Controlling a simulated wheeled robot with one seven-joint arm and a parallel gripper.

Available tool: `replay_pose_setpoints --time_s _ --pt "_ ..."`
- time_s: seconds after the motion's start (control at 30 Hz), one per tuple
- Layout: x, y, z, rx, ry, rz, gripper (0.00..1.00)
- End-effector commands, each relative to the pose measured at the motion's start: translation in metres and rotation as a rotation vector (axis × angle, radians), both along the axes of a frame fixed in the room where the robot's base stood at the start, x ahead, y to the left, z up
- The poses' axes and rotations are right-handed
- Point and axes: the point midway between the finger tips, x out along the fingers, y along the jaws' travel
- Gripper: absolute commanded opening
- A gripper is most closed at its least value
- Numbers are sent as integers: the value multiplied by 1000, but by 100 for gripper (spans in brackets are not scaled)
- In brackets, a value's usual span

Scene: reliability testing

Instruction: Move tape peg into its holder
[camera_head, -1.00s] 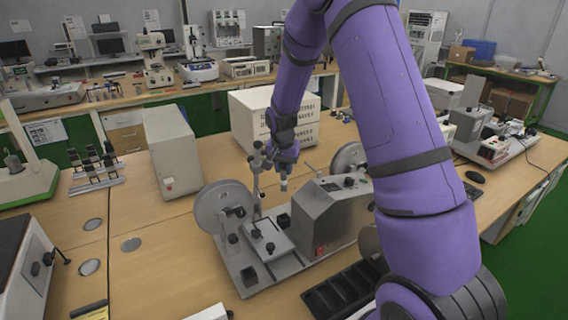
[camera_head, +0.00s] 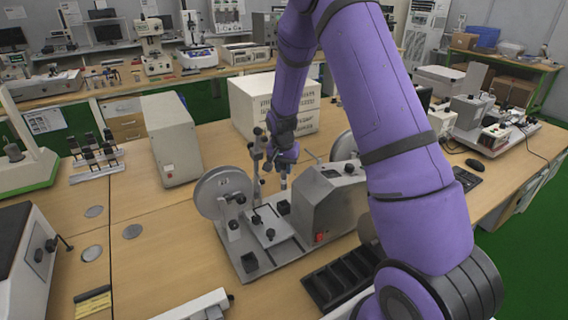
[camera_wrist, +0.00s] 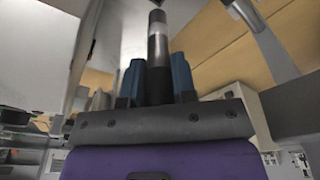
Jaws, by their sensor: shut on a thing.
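The tape peg (camera_wrist: 158,45) is a dark and silver cylinder in the wrist view. It stands upright between the two blue fingers of my gripper (camera_wrist: 156,80), which is shut on it. In the head view my gripper (camera_head: 284,182) points down over the back of the grey tape machine (camera_head: 322,205), behind its flat plate and next to an upright post. The peg is too small there to tell from the fingertips. I cannot tell which part is the peg's holder, or whether the peg touches anything.
A grey reel (camera_head: 222,193) and the post (camera_head: 257,160) stand close to the left of my gripper. A white box (camera_head: 262,110) is behind it. A black compartment tray (camera_head: 343,275) lies in front of the machine.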

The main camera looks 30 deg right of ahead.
Motion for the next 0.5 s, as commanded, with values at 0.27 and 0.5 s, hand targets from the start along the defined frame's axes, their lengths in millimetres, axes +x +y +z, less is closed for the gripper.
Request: replay_pose_setpoints --time_s 0.27,0.5 --pt "0 0 -15 0 1 0 0" --pt "0 0 -26 0 0 1 0"
